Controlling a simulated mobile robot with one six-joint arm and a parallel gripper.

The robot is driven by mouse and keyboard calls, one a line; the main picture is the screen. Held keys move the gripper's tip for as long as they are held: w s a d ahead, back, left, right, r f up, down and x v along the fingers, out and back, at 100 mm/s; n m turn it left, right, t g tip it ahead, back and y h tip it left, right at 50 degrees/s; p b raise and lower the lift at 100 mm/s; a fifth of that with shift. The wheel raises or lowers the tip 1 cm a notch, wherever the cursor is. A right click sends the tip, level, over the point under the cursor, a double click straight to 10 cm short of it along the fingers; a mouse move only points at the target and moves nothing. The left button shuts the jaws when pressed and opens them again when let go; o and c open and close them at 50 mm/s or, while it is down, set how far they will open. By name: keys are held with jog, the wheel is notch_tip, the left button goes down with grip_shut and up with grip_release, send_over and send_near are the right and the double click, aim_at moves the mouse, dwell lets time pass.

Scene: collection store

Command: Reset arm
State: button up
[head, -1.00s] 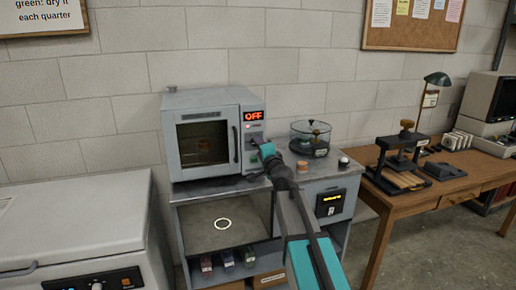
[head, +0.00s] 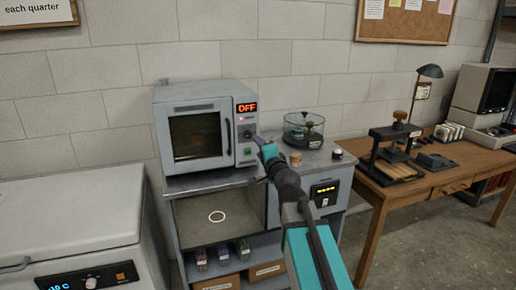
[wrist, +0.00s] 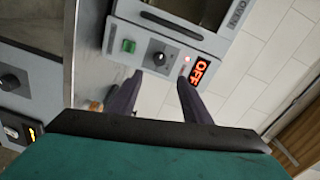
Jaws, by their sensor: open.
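My arm reaches up from the bottom of the head view, and my gripper (head: 255,140) is in front of the control panel of a small grey oven (head: 205,130). In the wrist view my gripper (wrist: 160,85) has its two dark fingers apart, with nothing between them. A dark knob (wrist: 158,58) on the oven panel lies just beyond the fingertips. Beside it are a green button (wrist: 129,46) and a lit red OFF display (wrist: 203,70). The oven door looks closed. I cannot tell whether a fingertip touches the panel.
A glass desiccator (head: 304,131) stands right of the oven on the cabinet. A white chest (head: 65,225) stands at the left. A wooden desk (head: 440,175) with a press (head: 392,150) is at the right. Bare floor shows in front of the desk.

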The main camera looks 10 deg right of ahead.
jog(key=shift+s, duration=0.4)
notch_tip(320, 180, down, 29)
jog(key=s+a+g, duration=0.3)
jog(key=g, duration=0.1)
jog(key=s+a+f+n+g, duration=0.15)
jog(key=s+f, duration=0.25)
jog(key=f, duration=0.4)
jog(key=s+f+n+g, duration=0.1)
jog(key=s+f+g, duration=0.25)
jog(key=f, duration=0.45)
jog(key=s+f+n+g, duration=0.1)
jog(key=s+f, duration=0.4)
jog(key=f, duration=0.2)
jog(key=s+f+n+g, duration=0.2)
jog(key=s+f+g, duration=0.1)
jog(key=s+f, duration=0.6)
jog(key=s+f+n+g, duration=0.25)
jog(key=s+f, duration=0.45)
jog(key=s, duration=0.4)
jog(key=s+d+n+g+h, duration=0.1)
jog(key=s+d+n+g, duration=0.1)
jog(key=s, duration=0.7)
jog(key=s+d+f+n+g+h, duration=0.1)
jog(key=s+n+g, duration=0.3)
jog(key=s, duration=0.5)
jog(key=shift+d+g, duration=0.5)
jog(key=shift+g, duration=0.05)
